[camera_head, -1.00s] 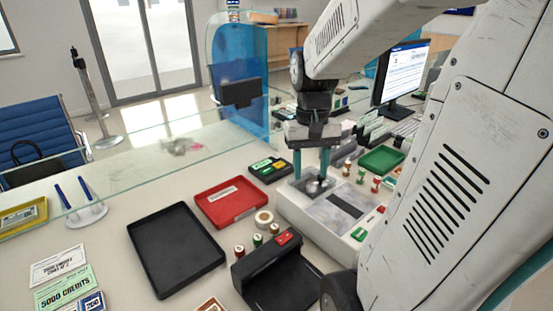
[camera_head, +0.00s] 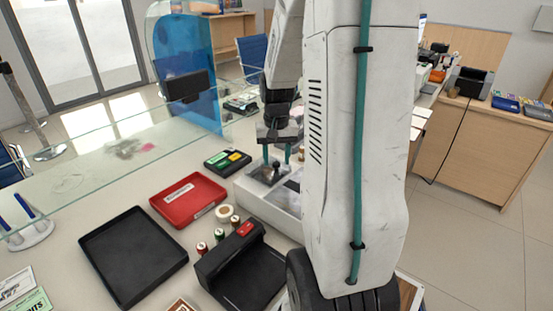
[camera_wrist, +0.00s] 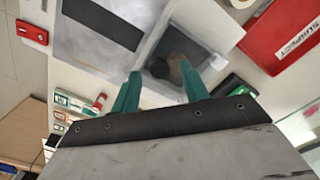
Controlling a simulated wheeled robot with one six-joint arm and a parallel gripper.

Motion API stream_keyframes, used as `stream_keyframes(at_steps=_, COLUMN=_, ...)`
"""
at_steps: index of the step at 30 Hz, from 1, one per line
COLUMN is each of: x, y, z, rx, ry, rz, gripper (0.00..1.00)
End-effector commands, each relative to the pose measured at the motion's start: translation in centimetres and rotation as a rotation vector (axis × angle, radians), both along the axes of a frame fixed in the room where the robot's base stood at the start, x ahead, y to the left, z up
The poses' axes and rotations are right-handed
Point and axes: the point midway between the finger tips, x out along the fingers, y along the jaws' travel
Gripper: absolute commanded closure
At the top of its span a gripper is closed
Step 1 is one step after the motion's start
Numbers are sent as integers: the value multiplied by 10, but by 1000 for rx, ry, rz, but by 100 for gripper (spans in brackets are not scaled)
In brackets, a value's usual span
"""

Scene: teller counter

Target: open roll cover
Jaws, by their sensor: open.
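The roll cover (camera_wrist: 200,25) is a greyish, see-through panel on top of a white machine (camera_head: 258,203). A dark round knob (camera_wrist: 176,66) stands near one end of it. The knob also shows in the head view (camera_head: 277,171), at the machine's far left end. My gripper (camera_head: 278,160) points down over that end, with its two green fingers apart on either side of the knob. It is open; whether the fingers touch the knob I cannot tell. In the head view my arm hides most of the cover and the machine's right part.
A red tray (camera_head: 188,199), a black tray (camera_head: 133,258) and a black device (camera_head: 240,267) lie left and in front of the machine. Small coin rolls (camera_head: 220,235) stand between them.

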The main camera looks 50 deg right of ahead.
Motion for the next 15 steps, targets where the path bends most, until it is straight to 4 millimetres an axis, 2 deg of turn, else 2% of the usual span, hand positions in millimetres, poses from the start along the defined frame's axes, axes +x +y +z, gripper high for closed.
stream_keyframes(at_steps=4, x=0, y=0, z=-9, rx=1, ry=1, rz=1, gripper=55)
stream_keyframes(at_steps=11, x=0, y=0, z=-10, rx=0, ry=0, rz=1, gripper=55)
stream_keyframes(at_steps=12, x=0, y=0, z=-10, rx=0, ry=0, rz=1, gripper=61)
stream_keyframes(at_steps=15, x=0, y=0, z=-10, rx=0, ry=0, rz=1, gripper=88)
